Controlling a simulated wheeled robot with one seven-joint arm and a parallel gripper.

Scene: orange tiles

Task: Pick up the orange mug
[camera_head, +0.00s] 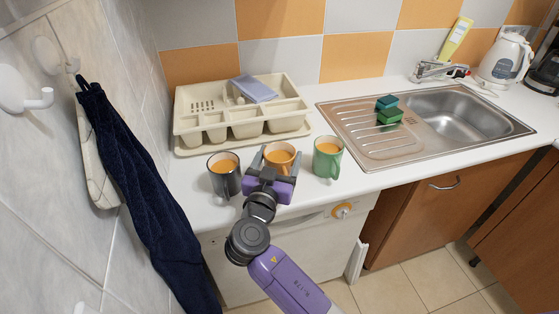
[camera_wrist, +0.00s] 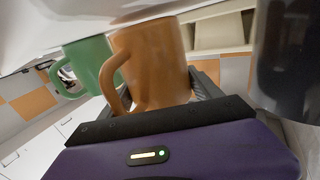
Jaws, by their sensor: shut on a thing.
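The orange mug (camera_head: 279,156) stands near the front of the white counter, between a dark mug and a green mug. It appears upright and holds an orange-coloured drink. My gripper (camera_head: 272,163) is shut on it, with one finger on each side. In the wrist view the orange mug (camera_wrist: 152,64) fills the middle, with its handle towards the lower left. My gripper (camera_wrist: 190,90) shows there, its fingers partly hidden by the mug. I cannot tell whether the mug's base touches the counter.
The dark mug (camera_head: 223,176) is close on the left and the green mug (camera_head: 327,158) close on the right. A dark cloth (camera_head: 140,180) hangs at left.

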